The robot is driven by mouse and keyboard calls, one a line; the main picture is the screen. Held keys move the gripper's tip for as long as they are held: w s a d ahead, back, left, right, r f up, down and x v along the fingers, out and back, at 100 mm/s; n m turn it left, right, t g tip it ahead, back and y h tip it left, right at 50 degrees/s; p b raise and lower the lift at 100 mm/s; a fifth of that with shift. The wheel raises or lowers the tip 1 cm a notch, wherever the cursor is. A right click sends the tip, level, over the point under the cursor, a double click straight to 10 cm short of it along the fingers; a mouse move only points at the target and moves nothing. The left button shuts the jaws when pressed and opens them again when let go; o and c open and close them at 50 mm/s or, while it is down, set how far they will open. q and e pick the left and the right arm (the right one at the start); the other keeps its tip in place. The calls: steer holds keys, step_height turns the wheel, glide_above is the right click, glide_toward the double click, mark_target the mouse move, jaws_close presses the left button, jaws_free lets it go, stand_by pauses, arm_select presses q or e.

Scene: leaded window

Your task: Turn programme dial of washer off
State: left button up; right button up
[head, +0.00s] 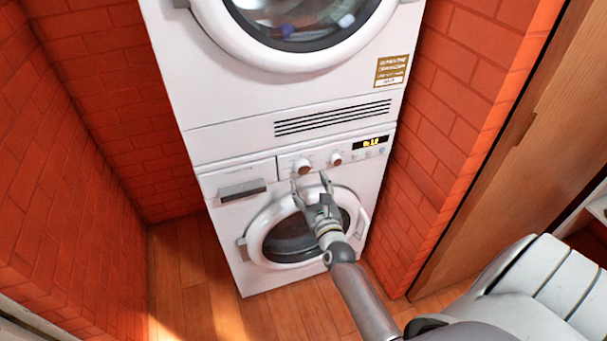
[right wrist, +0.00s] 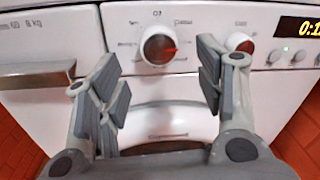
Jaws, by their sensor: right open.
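The washer (head: 223,216) is the lower white machine of a stack. Its programme dial (head: 303,167) is a round knob on the control panel; in the right wrist view the dial (right wrist: 158,47) shows a red glow, with a red mark toward its right side and printed marks around it. My right gripper (head: 310,183) is open and empty in front of the panel, just below the dial. In the right wrist view its fingers (right wrist: 158,78) stand apart on either side, with the dial beyond and between them, seemingly untouched. My left gripper is not in view.
A smaller second knob (head: 336,159) sits right of the dial, close to my right finger in the wrist view. A lit display (head: 372,142) is further right. A drawer handle (head: 242,190) is left. The round door (head: 254,240) is below. Brick walls flank the stack closely.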

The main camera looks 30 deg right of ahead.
mark_target(304, 172)
steer(key=x, duration=0.5)
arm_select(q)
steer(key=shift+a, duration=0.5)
arm_select(e)
steer(key=c, duration=1)
steer(key=shift+n, duration=0.3)
